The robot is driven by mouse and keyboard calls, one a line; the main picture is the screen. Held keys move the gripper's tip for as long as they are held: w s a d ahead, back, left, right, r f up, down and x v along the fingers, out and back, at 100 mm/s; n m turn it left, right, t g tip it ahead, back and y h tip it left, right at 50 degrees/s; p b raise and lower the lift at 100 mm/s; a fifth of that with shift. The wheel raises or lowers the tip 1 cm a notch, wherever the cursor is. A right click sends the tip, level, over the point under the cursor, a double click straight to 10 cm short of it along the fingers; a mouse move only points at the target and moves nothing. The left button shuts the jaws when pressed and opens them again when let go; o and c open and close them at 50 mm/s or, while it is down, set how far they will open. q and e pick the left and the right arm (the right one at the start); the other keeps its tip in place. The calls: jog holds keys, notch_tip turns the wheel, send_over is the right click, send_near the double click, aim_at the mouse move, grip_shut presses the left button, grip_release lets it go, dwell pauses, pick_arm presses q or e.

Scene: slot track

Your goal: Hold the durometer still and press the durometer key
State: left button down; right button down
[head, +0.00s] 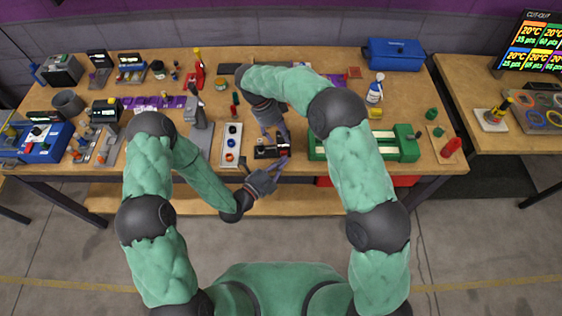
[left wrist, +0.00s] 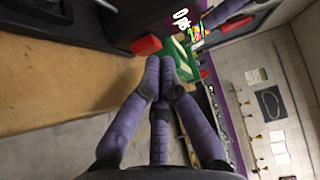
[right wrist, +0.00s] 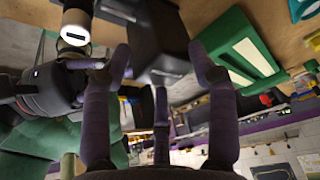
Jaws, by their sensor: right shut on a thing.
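The durometer (head: 265,153) is a dark box near the front edge of the wooden bench, with a red key on its right side. The red key (left wrist: 146,45) juts from the dark body in the left wrist view. My right gripper (head: 284,137) reaches down from behind, its fingers on either side of the black durometer body (right wrist: 165,45) in the right wrist view, shut on it. My left gripper (head: 284,163) is at the front edge, low beside the durometer. Its fingertips (left wrist: 160,62) are together and empty, just short of the key in that view; contact cannot be told.
A grey panel with round buttons (head: 232,146) stands left of the durometer. A green case (head: 398,145) lies close on the right. A grey press-like stand (head: 198,130) is farther left. A blue box (head: 396,54) sits at the back right.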

jog(key=shift+f, duration=0.1)
pick_arm(q)
jog(key=shift+w, duration=1.05)
jog(key=shift+a, duration=0.1)
pick_arm(e)
jog(key=shift+s, duration=0.1)
pick_arm(q)
jog(key=shift+w, duration=0.1)
jog(key=shift+s, duration=0.45)
jog(key=s+d+v, duration=0.1)
jog(key=d+v, duration=0.1)
jog(key=v, duration=1)
jog(key=shift+s, duration=0.55)
jog(key=shift+a+f, duration=0.1)
